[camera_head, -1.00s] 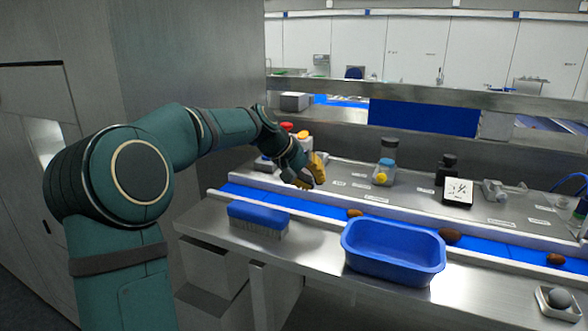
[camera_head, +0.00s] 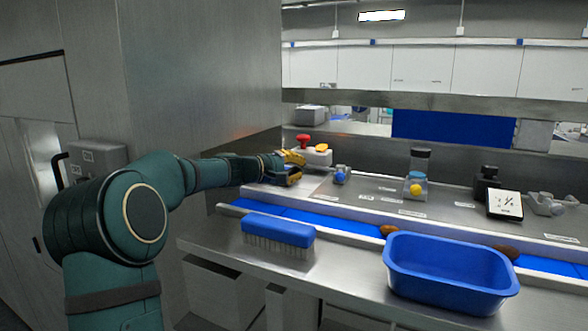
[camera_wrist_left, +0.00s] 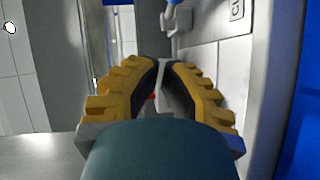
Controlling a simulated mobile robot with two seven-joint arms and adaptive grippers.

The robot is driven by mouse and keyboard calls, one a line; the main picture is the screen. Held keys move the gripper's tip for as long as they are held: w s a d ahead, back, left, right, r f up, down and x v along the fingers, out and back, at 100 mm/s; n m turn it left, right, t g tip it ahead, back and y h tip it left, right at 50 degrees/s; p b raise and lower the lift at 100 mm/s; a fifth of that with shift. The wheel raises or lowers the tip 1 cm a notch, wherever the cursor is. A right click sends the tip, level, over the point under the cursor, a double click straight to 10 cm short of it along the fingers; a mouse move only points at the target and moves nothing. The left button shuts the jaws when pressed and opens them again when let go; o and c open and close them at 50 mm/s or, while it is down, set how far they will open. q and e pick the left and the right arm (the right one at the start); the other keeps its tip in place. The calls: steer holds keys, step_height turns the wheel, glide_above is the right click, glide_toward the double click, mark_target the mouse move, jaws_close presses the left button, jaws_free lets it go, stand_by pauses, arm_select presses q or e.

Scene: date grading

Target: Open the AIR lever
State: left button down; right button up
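No AIR label is readable. A small blue-handled fitting (camera_head: 341,175) stands at the back of the bench, right of my left gripper (camera_head: 298,168). A blue part (camera_wrist_left: 173,4) also shows at the top of the left wrist view. A grey box (camera_head: 103,155) with small labels and a black curved handle (camera_head: 60,172) is on the left wall, behind my left arm. I cannot tell which is the AIR lever. My right gripper is not in view.
A white box with a red knob (camera_head: 303,138) and a yellow part stands just behind the gripper. A blue brush (camera_head: 278,231), blue tub (camera_head: 450,238) and conveyor with dates (camera_head: 390,230) lie in front. A yellow-blue bottle (camera_head: 416,187) and dial (camera_head: 503,204) stand right.

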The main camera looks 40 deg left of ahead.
mark_target(340, 177)
arm_select(q)
steer(key=x, duration=0.7)
steer(key=shift+s+d+p, duration=0.1)
steer(key=shift+d+p, duration=0.05)
steer(key=shift+p, duration=0.2)
steer(key=shift+w+d+f, duration=0.15)
steer(key=shift+w+d, duration=0.1)
steer(key=shift+d, duration=0.25)
steer(key=shift+w+d+f, duration=0.2)
steer(key=shift+d, duration=0.3)
steer(key=shift+w+d+f, duration=0.1)
steer(key=shift+w+d, duration=0.2)
steer(key=shift+d, duration=0.2)
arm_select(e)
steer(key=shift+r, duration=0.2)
